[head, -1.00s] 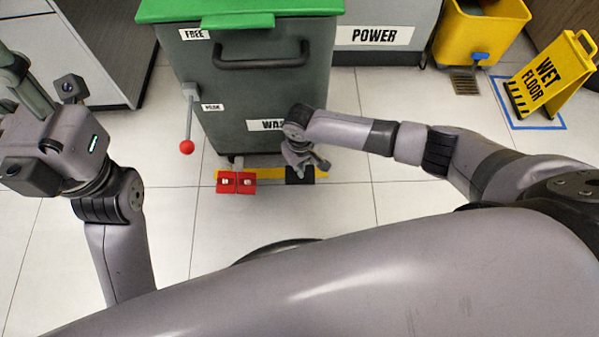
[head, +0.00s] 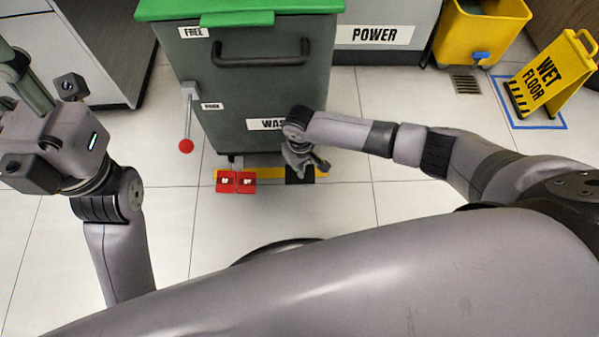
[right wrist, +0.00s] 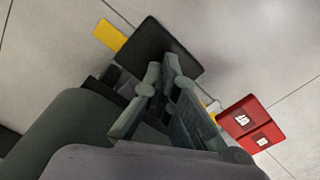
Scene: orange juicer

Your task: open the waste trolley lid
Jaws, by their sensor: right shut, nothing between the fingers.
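The green waste trolley (head: 235,100) stands ahead in the head view, with its bright green lid (head: 245,18) down. The black pedal also shows in the right wrist view (right wrist: 155,45). My right gripper (head: 312,164) is shut and empty, its fingertips (right wrist: 168,72) over the black pedal; I cannot tell whether they touch it. My left gripper (head: 22,78) is at the far left, away from the trolley, its fingers only partly visible.
A lever with a red ball (head: 186,146) hangs on the trolley's left side. A grey cabinet stands at the left. A yellow mop bucket (head: 480,35) and a wet floor sign (head: 552,75) stand at the right. The tiled floor in front is mostly clear.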

